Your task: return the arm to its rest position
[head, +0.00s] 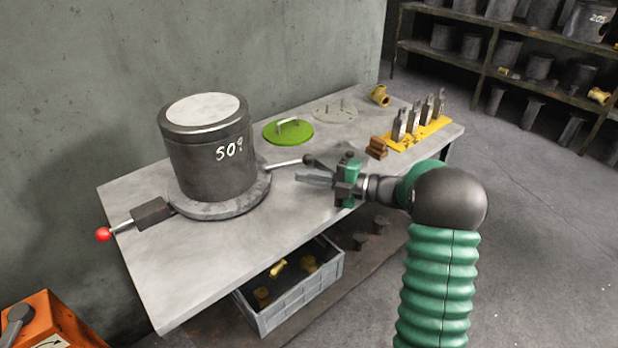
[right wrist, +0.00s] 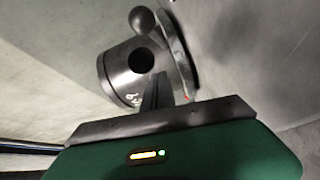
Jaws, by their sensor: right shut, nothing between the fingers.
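My right arm comes in from the lower right in the head view. Its green and dark gripper (head: 302,179) is above the right part of the grey table (head: 220,270), with its fingers together and empty, pointing left. The fingers also show in the right wrist view (right wrist: 157,92). They are beside a metal lever (head: 285,164) with a dark knob, apart from it as far as I can tell. In the wrist view a black ball knob (right wrist: 145,20) shows beyond the fingers. My left gripper is out of view.
A red-knobbed handle (head: 104,234) sticks out at the table's left. A grey crate (head: 295,310) is below. Shelves (head: 480,50) stand at right; the floor between is open.

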